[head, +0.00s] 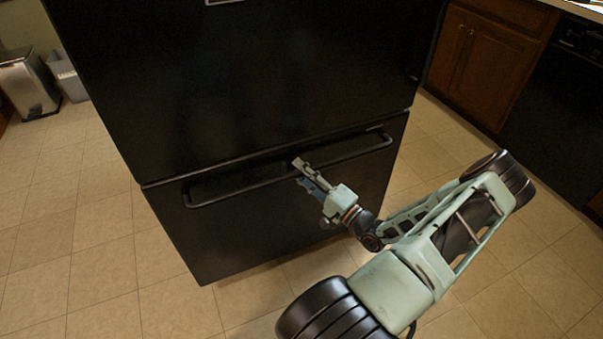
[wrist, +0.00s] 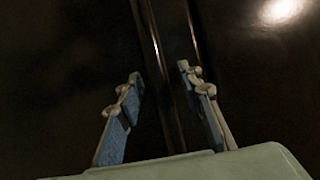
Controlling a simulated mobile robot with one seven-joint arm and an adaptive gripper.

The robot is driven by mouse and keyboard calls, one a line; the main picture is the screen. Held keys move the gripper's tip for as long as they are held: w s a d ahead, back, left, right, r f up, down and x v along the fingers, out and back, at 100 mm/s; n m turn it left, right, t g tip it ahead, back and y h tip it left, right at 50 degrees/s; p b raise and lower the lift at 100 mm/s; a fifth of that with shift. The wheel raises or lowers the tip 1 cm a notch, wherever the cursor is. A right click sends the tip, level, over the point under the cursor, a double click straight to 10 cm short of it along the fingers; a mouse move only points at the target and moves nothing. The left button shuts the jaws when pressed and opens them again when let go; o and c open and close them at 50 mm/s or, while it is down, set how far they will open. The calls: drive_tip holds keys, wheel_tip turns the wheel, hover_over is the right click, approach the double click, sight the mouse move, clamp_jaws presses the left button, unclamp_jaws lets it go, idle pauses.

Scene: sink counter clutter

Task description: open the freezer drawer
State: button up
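The black freezer drawer (head: 240,235) is the lower part of a black refrigerator and looks shut. Its long bar handle (head: 235,190) runs across its upper front. My gripper (head: 300,166) is at the handle, near the middle of the bar. In the wrist view my gripper (wrist: 162,83) is open, with one finger on each side of the bar handle (wrist: 163,75). Gaps show between the fingers and the bar. In the head view the gripper covers a short stretch of the handle.
The refrigerator's upper door (head: 240,80) is above the drawer. A metal trash can (head: 28,85) and a grey bin (head: 68,78) stand at the far left. Wooden cabinets (head: 485,55) and a black dishwasher (head: 560,110) are at the right. The tiled floor (head: 110,270) before the drawer is clear at the left.

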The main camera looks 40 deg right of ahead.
clamp_jaws()
idle(0.4)
